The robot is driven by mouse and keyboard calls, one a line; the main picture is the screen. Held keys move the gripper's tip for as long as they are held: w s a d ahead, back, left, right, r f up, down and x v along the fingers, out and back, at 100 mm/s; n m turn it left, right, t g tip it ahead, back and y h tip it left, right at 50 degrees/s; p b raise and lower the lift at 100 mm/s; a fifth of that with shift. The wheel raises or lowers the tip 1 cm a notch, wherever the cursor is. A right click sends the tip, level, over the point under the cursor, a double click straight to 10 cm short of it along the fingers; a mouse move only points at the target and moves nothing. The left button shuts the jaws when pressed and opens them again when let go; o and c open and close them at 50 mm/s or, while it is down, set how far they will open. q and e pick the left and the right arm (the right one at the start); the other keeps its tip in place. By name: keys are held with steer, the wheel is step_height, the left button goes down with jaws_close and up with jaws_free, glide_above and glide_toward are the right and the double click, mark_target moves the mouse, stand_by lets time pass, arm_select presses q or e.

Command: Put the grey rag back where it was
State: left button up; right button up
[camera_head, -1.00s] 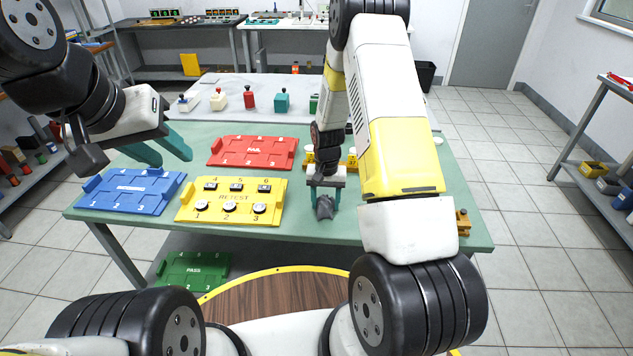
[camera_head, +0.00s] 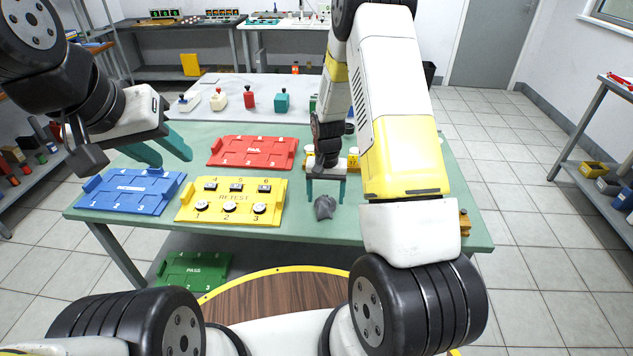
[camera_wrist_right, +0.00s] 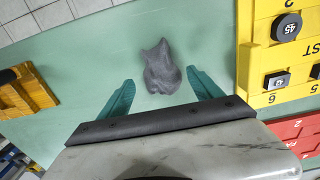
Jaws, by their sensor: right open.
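The grey rag (camera_head: 325,207) lies crumpled on the green table (camera_head: 405,222) near its front edge, to the right of the yellow RETEST tray. My right gripper (camera_head: 326,198) is open just above and behind the rag. In the right wrist view the rag (camera_wrist_right: 161,67) lies beyond the open teal fingertips (camera_wrist_right: 160,84), centred between them and apart from both. My left gripper (camera_head: 170,155) is above the blue tray at the left, its teal fingers spread and nothing seen between them.
The yellow RETEST tray (camera_head: 237,216) holds several numbered round and square parts. A blue tray (camera_head: 130,205) and a red FAIL tray (camera_head: 252,163) are also on the table. A small orange-brown block (camera_head: 464,222) stands at the right edge. Table around the rag is clear.

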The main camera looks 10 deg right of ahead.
step_height(320, 180, up, 9)
step_height(320, 180, up, 18)
steer(key=n+t+y, duration=0.1)
steer(key=t, duration=0.2)
glide_above(326, 200)
steer(key=s, duration=0.8)
steer(key=s+a+r+n+t, duration=0.1)
steer(key=s+r, duration=0.3)
steer(key=s, duration=0.4)
steer(key=s+a+r+n+t+y, duration=0.1)
steer(key=s+r+t, duration=0.1)
steer(key=s+r, duration=0.3)
steer(key=s, duration=0.3)
steer(key=shift+n, duration=0.4)
